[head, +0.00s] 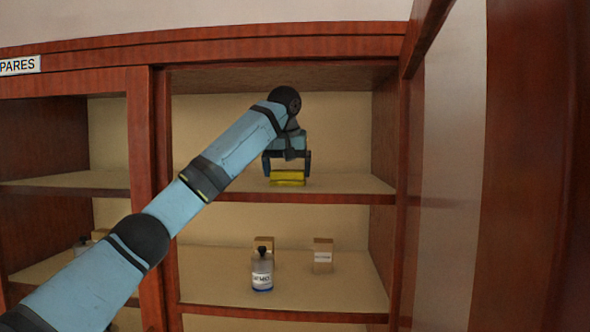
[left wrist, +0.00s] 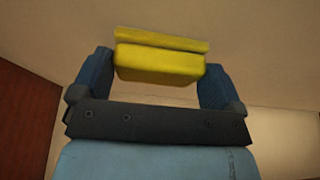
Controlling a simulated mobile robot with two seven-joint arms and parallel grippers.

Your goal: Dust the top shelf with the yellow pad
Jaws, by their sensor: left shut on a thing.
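The yellow pad (head: 287,177) is at the top shelf (head: 345,184) of the right-hand bay, near its front edge. My left gripper (head: 287,166) is above the pad and shut on it, with one finger on each side. In the left wrist view the pad (left wrist: 160,62) sits between the two blue fingers of the gripper (left wrist: 155,80), over the pale shelf board. The pad looks to be at the board's surface, but I cannot tell for sure if it touches. My right gripper is not in view.
A labelled bottle (head: 262,272) and a small box (head: 322,255) stand on the shelf below; another box (head: 264,243) is behind the bottle. An upright divider (head: 150,180) is left of the bay and an open door (head: 440,180) is at right. The top shelf is otherwise clear.

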